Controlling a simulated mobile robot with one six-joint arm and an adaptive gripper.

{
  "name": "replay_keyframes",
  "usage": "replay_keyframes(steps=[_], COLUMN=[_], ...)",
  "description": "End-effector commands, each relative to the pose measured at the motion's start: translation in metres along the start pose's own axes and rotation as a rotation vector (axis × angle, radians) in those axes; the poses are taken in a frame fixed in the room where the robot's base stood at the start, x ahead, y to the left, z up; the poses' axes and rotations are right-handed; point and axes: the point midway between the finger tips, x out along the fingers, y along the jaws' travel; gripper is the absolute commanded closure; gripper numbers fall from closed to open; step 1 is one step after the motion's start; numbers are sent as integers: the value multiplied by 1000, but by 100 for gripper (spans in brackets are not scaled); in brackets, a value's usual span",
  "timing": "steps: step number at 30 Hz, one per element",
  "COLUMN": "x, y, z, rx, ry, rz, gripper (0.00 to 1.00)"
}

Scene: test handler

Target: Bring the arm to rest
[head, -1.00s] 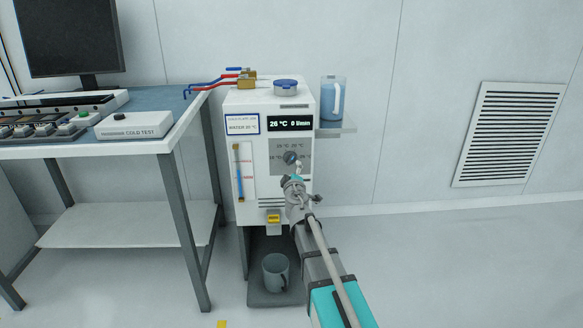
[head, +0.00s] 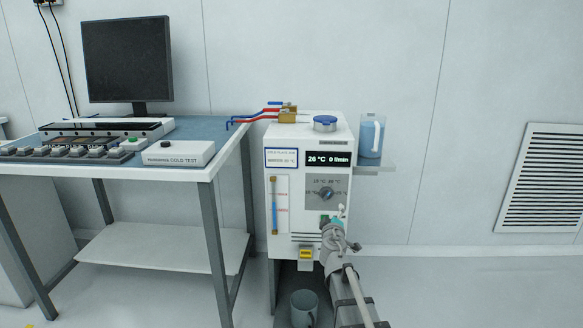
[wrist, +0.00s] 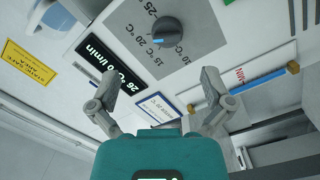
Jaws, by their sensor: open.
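My arm reaches up from the lower right in the head view, and my gripper (head: 335,222) is in front of the white chiller unit (head: 285,245), below its round dial (head: 326,194). In the wrist view my gripper (wrist: 160,92) is open and empty. Its two fingers stand apart, with the unit's front panel beyond them. The dial (wrist: 167,31) is past the fingertips, apart from them. The display (head: 330,159) reads 26 °C and 0 l/min. The fingertips are hard to make out in the head view.
A bench (head: 195,171) with a monitor (head: 127,60) and a COLD TEST box (head: 178,153) stands left. A blue-filled jug (head: 370,138) sits on a side shelf (head: 376,167). Floor to the right is clear.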

Motion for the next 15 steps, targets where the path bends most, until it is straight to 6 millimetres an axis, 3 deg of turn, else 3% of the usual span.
replay_keyframes(steps=[8, 15], x=[-29, -72], y=[11, -5], z=[55, 108], rx=[170, 328], ry=[-273, -576], rz=[25, -45], gripper=[0, 0])
